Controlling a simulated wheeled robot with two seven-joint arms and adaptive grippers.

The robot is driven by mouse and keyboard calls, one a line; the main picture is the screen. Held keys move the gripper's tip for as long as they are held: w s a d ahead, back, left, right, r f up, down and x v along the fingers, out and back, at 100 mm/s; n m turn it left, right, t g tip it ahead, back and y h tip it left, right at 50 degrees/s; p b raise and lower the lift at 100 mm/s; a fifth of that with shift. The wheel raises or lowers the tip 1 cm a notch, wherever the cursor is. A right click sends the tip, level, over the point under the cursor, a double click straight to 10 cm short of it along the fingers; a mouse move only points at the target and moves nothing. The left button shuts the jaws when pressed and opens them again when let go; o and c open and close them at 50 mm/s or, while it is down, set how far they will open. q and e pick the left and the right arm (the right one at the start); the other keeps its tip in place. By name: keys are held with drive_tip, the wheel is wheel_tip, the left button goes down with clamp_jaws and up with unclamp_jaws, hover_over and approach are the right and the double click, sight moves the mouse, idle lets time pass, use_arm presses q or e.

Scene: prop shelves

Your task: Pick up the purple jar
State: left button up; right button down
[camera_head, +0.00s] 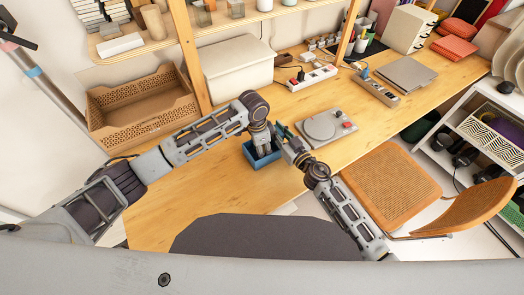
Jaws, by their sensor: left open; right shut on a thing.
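I cannot make out a purple jar in the head view. A small blue open box (250,153) stands on the wooden table, close to the middle. My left gripper (265,151) points down into or over this box with its fingers open; the box's inside is largely hidden by it. My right gripper (284,132) is just beyond and to the right of the left one. It is shut on a small dark teal thing (281,128), mostly hidden and too small to identify.
A grey device with a round plate (321,127) lies right of the grippers. A white lidded bin (238,70) and an orange-brown crate (140,103) stand behind and left. Power strips (312,78) lie at the back. A chair (390,183) is at the right. The front-left tabletop is clear.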

use_arm(q)
drive_tip(key=shift+f, duration=0.15)
drive_tip(key=c, duration=0.7)
drive_tip(key=shift+r, duration=5.1)
drive_tip(key=shift+c, duration=0.2)
drive_tip(key=shift+r, duration=0.15)
drive_tip(key=shift+r, duration=0.8)
use_arm(e)
drive_tip(key=c, duration=1.3)
unclamp_jaws()
